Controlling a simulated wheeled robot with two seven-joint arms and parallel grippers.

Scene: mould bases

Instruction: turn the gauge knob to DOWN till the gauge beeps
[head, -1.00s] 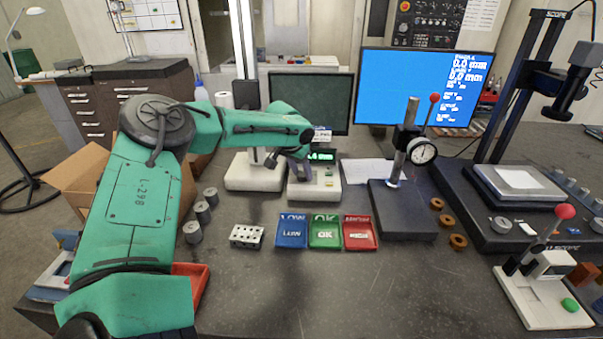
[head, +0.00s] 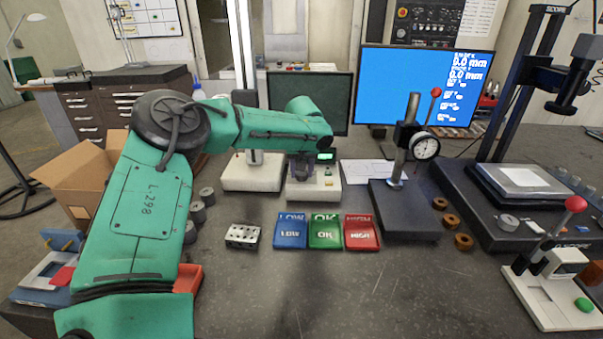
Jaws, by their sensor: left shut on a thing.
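The gauge (head: 314,192) is a pale box with a small lit green display (head: 326,156), standing in front of the dark monitor. My green left arm reaches over to it from the left. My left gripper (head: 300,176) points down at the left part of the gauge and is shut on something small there. That spot is where the knob seems to be, but the gripper hides it, so its setting cannot be read. The display is too small to read. My right gripper is not in view.
Blue LOW (head: 290,232), green OK (head: 325,233) and red HIGH (head: 361,234) trays lie in front of the gauge. A dial indicator stand (head: 405,212) is to the right, a holed block (head: 243,236) to the left.

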